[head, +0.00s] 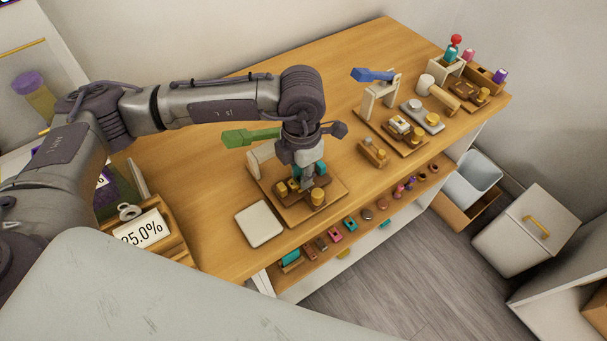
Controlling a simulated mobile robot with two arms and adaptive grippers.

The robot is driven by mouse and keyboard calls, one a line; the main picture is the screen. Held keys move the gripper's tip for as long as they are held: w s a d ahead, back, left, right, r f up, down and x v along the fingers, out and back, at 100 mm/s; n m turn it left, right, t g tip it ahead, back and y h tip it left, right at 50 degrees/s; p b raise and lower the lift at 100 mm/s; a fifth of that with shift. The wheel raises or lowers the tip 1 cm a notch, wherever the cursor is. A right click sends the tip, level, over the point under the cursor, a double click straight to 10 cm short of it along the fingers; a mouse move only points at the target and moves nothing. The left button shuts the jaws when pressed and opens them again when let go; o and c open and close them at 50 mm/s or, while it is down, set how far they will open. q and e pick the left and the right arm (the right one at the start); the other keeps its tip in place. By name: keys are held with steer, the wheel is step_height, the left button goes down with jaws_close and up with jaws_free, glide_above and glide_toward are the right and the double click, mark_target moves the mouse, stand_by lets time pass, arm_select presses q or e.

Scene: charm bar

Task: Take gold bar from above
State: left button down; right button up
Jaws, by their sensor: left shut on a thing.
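My left gripper (304,182) points straight down over a wooden press board (291,213) on the table. Its fingers are shut on a small gold piece, which I take to be the gold bar (294,184); the fingers largely hide it. The bar is low, at the fixture on the board; whether it touches the fixture cannot be told. A round gold knob (318,196) stands just right of the fingers. A green lever (250,136) on a cream post is behind left of the gripper. My right gripper is not in view.
A pale square pad (259,224) lies front left of the board. A second press with a blue lever (372,75) stands to the right. Small coloured pieces line the shelf (330,250) below the table edge.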

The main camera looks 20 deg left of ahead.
arm_select(q)
steer(key=shift+w+r, duration=0.1)
steer(key=shift+r, duration=0.45)
steer(key=shift+r+p, duration=0.5)
steer(key=shift+r, duration=0.25)
steer(key=shift+r+p, duration=0.65)
steer(key=shift+r, duration=1)
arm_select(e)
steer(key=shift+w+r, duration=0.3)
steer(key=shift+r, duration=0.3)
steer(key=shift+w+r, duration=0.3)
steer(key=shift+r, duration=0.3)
